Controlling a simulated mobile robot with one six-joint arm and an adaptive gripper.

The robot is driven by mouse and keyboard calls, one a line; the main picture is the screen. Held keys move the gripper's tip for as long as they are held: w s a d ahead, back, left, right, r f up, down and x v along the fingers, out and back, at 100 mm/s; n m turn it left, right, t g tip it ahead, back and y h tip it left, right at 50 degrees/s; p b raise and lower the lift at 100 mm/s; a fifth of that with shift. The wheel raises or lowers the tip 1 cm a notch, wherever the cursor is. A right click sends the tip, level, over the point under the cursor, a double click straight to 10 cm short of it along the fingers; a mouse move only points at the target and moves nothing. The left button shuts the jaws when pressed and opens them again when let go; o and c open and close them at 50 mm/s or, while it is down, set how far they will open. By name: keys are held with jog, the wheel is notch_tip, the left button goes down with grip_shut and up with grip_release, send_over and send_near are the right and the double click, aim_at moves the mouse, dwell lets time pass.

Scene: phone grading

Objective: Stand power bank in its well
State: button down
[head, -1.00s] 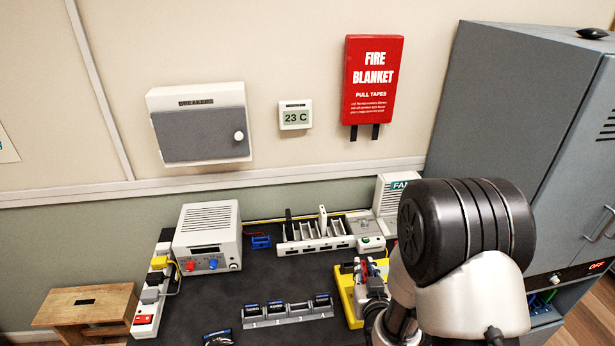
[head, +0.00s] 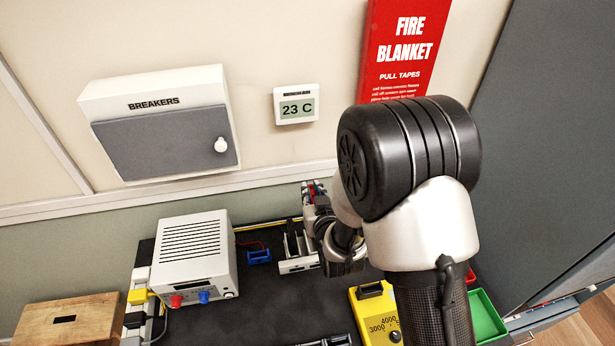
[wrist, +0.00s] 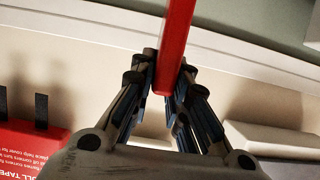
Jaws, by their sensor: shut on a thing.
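My gripper (head: 314,190) is raised near the back wall, above the right part of the white slotted rack (head: 298,265). In the wrist view its fingers (wrist: 167,82) are shut on a narrow red bar-like thing (wrist: 177,38), seen edge-on, which I take to be the power bank. In the head view the gripper and arm mostly cover it. A dark upright thing (head: 290,226) stands in the rack. My arm hides the rack's right part, so I cannot tell which well is the power bank's.
A white power supply (head: 194,250) stands left of the rack, with a small blue holder (head: 259,257) between them. A yellow dial box (head: 378,318) and a green bin (head: 487,318) lie at the front right. The breaker box (head: 160,140) is on the wall.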

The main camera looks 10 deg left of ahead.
jog(key=shift+s+f+b, duration=0.15)
jog(key=shift+f+b, duration=2)
jog(key=shift+f, duration=1.85)
jog(key=shift+d+b, duration=0.1)
jog(key=shift+b, duration=0.2)
jog(key=shift+f+b, duration=0.65)
jog(key=shift+b, duration=0.05)
jog(key=shift+f+b, duration=0.7)
jog(key=shift+b, duration=0.05)
jog(key=shift+f+b, duration=0.7)
jog(key=shift+b, duration=0.05)
jog(key=shift+f+b, duration=0.35)
jog(key=shift+b, duration=0.25)
